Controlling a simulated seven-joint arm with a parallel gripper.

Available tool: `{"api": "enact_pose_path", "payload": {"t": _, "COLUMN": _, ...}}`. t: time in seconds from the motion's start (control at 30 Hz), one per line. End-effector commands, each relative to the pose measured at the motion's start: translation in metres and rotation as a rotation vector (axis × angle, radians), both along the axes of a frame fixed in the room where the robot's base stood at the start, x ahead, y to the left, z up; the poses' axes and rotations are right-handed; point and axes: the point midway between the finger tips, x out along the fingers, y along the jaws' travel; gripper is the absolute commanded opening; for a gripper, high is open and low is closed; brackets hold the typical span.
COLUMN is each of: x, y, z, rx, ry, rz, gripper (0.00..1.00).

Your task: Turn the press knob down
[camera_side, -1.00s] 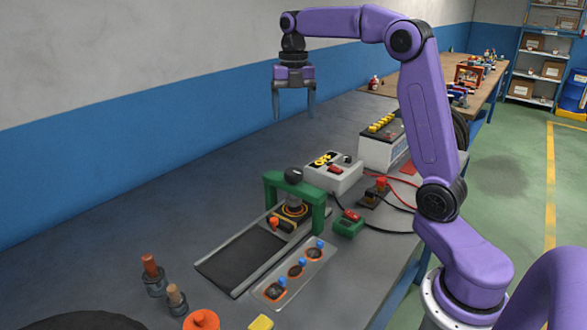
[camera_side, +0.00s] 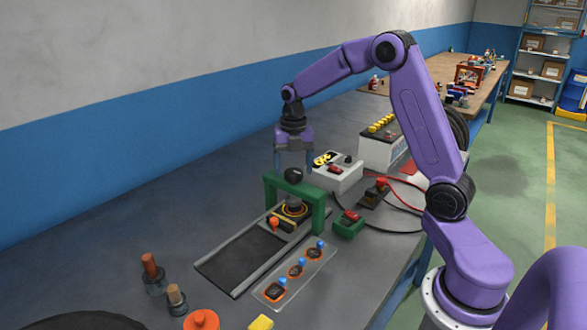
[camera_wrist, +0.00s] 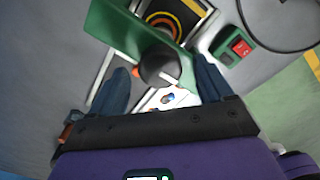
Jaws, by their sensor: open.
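The press knob (camera_side: 293,174) is a round black knob on top of the green press frame (camera_side: 318,208). In the wrist view the knob (camera_wrist: 160,66) carries a pale line and lies between my two fingers, nearer the camera than the green frame (camera_wrist: 115,32). My gripper (camera_side: 294,170) is open, pointing down, with its fingers at about the knob's height in the side view. It also shows in the wrist view (camera_wrist: 164,90), with a gap on each side of the knob. I cannot tell whether a finger touches it.
Under the press, an orange-ringed round part (camera_side: 295,209) sits on a dark track (camera_side: 243,257). A clear tray (camera_side: 270,292) with several parts lies in front.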

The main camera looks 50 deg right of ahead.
Motion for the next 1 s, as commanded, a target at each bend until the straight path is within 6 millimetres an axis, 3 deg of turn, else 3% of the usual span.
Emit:
{"api": "enact_pose_path", "payload": {"t": 0.43, "x": -0.0003, "y": 0.0004, "z": -0.0103, "rx": 0.0, "ry": 0.0, "rz": 0.0, "gripper": 0.8}}
{"api": "enact_pose_path", "payload": {"t": 0.6, "x": -0.0002, "y": 0.0004, "z": -0.0101, "rx": 0.0, "ry": 0.0, "rz": 0.001, "gripper": 0.24}}
{"api": "enact_pose_path", "payload": {"t": 1.0, "x": 0.0, "y": -0.0001, "z": -0.0096, "rx": -0.001, "ry": -0.001, "rz": -0.055, "gripper": 0.24}}
